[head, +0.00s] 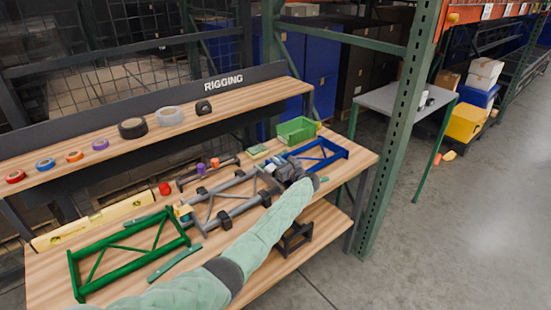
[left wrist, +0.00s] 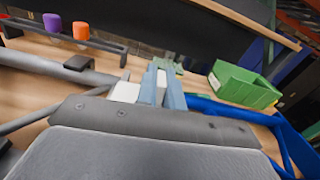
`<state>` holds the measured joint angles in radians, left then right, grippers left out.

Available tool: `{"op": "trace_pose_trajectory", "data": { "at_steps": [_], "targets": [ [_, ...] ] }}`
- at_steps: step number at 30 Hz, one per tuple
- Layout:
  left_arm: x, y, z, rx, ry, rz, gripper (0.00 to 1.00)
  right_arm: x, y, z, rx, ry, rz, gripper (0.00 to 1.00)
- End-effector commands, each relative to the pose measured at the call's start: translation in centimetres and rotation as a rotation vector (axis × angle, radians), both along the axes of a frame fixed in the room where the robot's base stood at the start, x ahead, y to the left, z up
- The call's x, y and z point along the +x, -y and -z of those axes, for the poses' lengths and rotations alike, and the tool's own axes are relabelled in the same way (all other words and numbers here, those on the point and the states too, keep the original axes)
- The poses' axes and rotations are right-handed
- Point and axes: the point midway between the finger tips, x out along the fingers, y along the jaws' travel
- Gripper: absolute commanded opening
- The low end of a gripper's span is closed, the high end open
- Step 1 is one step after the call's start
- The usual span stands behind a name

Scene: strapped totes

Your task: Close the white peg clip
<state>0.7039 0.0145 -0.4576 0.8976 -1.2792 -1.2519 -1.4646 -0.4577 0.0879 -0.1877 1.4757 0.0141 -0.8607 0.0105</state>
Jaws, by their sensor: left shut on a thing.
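In the left wrist view, my left gripper (left wrist: 165,88) has its blue-grey fingers shut close together with a narrow white piece between them. A white block, apparently part of the white peg clip (left wrist: 126,92), shows just left of the fingers. The fingers hide much of it, and I cannot tell whether the clip is fully closed. In the head view, my left gripper (head: 272,178) is over the bench between the grey frame (head: 226,188) and the blue frame (head: 328,158). The clip is not clear there. My right gripper is not in view.
A green bin (head: 297,130) stands behind the gripper. A green frame (head: 126,252) and a yellow level (head: 95,220) lie at the left of the bench. Tape rolls (head: 132,128) sit on the raised shelf. A green rack post (head: 400,140) stands at right.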

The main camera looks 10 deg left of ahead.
Motion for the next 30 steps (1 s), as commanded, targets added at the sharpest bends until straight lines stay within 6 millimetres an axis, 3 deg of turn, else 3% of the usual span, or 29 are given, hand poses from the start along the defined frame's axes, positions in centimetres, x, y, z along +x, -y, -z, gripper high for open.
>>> {"op": "trace_pose_trajectory", "data": {
  "at_steps": [23, 24, 26, 30],
  "targets": [
    [0.1, 0.2, 0.7, 0.058, -0.078, 0.000, 0.00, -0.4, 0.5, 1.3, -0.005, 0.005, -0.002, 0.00],
    [0.1, 0.2, 0.7, 0.058, -0.078, 0.000, 0.17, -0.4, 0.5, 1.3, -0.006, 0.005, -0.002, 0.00],
    [0.1, 0.2, 0.7, 0.057, -0.077, 0.000, 0.29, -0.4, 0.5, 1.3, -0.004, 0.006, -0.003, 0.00],
    [0.2, 0.2, 0.6, 0.058, -0.076, 0.000, 0.31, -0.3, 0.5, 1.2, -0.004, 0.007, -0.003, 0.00]
  ]
}}
